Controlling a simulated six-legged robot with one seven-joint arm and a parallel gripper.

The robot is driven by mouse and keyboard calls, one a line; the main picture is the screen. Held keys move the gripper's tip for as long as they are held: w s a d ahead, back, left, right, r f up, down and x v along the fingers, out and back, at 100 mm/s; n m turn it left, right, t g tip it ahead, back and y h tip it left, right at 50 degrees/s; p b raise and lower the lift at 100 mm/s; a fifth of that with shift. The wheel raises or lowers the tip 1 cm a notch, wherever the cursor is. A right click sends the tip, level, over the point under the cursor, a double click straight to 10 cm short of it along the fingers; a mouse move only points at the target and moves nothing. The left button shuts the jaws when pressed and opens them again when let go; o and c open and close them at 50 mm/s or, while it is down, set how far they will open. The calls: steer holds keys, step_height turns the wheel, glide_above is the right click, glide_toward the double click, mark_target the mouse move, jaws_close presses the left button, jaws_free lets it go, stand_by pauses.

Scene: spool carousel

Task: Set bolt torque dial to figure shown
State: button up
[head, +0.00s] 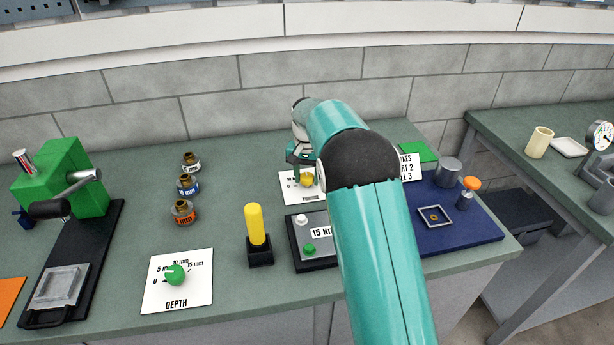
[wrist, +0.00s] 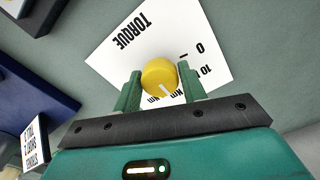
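The torque dial is a yellow knob (wrist: 159,75) on a white card (wrist: 115,45) marked TORQUE. Its white pointer line points down in the wrist view, towards partly hidden Nm marks. The 0 and 10 marks lie to its right. My gripper (wrist: 159,78) has its two green fingers on either side of the knob, apparently touching both sides. In the head view the knob (head: 307,180) shows beneath my gripper (head: 303,163), and the card is partly covered. A sign reading 15 Nm (head: 321,232) lies on a dark panel, partly hidden by my arm.
A DEPTH card with a green knob (head: 176,275) lies at front left. A yellow post (head: 255,224) stands nearer the middle. Several small bottles (head: 185,185) stand behind. A green press (head: 62,180) is at left, a blue mat (head: 480,226) at right.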

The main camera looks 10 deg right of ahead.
mark_target(307, 176)
steer(key=shift+o, duration=1.4)
step_height(307, 176, up, 14)
